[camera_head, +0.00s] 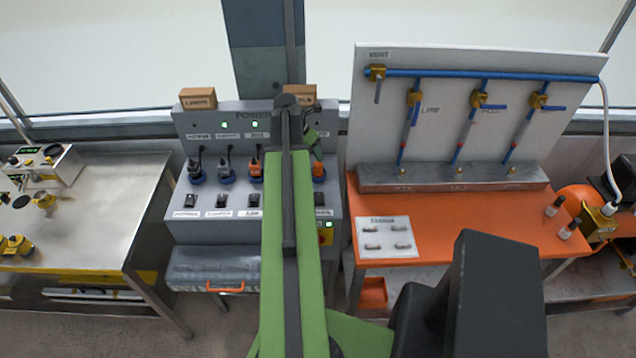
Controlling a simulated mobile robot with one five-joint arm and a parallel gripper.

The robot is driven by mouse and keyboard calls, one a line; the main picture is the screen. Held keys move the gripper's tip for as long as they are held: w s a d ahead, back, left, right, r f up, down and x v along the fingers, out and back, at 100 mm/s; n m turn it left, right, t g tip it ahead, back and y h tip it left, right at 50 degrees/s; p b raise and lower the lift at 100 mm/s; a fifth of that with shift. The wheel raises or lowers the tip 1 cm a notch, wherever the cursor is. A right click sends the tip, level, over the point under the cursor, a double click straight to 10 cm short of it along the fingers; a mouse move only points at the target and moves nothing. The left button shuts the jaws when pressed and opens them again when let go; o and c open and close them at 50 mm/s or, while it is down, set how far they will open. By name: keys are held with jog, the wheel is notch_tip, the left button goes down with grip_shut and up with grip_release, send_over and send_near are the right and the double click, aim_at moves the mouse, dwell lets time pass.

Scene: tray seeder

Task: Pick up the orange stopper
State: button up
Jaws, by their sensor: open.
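I cannot make out a thing that is clearly an orange stopper. Orange-bodied plugs sit in the grey power panel (240,125): one left of my arm (256,172) and one right of it (318,171). My green arm rises through the middle of the view and covers part of the panel. My gripper (312,138) is at the arm's far end, in front of the panel and above the right orange plug. It is small and dark here, appears empty, and its fingers are partly hidden by the arm.
An orange table (440,248) at right carries a white board (480,60) with blue pipes, a label card (386,238) and two small bottles (555,206). A grey drawer (213,268) is below the panel.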

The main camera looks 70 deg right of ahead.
aim_at(319, 164)
jog(key=b+x, duration=0.3)
jog(key=x, duration=0.1)
jog(key=shift+f, duration=0.4)
jog(key=shift+s+d+f, duration=0.1)
jog(key=shift+d+f, duration=0.1)
jog(key=shift+f, duration=0.05)
jog(key=b+x, duration=0.5)
jog(key=shift+f, duration=0.2)
jog(key=shift+a+r, duration=0.1)
jog(key=shift+r, duration=0.1)
grip_shut()
jog(key=shift+r, duration=0.1)
